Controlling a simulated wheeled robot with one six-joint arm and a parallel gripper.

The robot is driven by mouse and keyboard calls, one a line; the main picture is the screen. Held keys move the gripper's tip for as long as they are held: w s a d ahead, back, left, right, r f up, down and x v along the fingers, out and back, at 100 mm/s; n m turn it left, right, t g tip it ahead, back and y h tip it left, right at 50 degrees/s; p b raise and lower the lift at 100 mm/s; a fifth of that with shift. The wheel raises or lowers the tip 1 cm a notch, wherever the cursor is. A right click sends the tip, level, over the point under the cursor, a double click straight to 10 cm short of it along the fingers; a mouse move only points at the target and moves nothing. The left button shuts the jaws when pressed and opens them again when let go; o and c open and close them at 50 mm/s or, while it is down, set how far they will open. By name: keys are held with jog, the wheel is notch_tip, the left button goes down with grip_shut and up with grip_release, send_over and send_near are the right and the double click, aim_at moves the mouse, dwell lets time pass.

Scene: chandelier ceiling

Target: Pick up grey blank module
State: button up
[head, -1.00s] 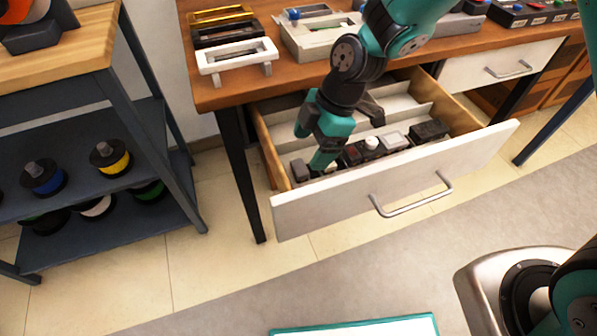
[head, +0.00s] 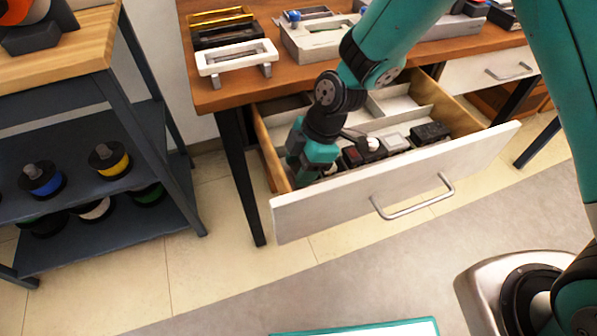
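My gripper (head: 306,176) is lowered into the front left of the open drawer (head: 400,185), close behind its white front panel. Its fingertips are mostly hidden by the gripper body and the panel, so I cannot tell whether they are open or shut. The grey blank module is not clearly visible; the gripper covers the left end of the front row of modules. To the right in that row are a dark module with red (head: 352,155), one with a white knob (head: 374,145), a light-faced module (head: 396,142) and a black module (head: 430,133).
The wooden worktop (head: 300,75) above the drawer carries a white frame (head: 237,57) and a grey housing (head: 318,38). A dark shelf rack (head: 90,130) with spools stands at left. The drawer's rear compartments (head: 395,103) look mostly empty.

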jog(key=shift+r, duration=0.15)
notch_tip(320, 180, up, 20)
jog(key=p, duration=0.3)
dwell(0.7)
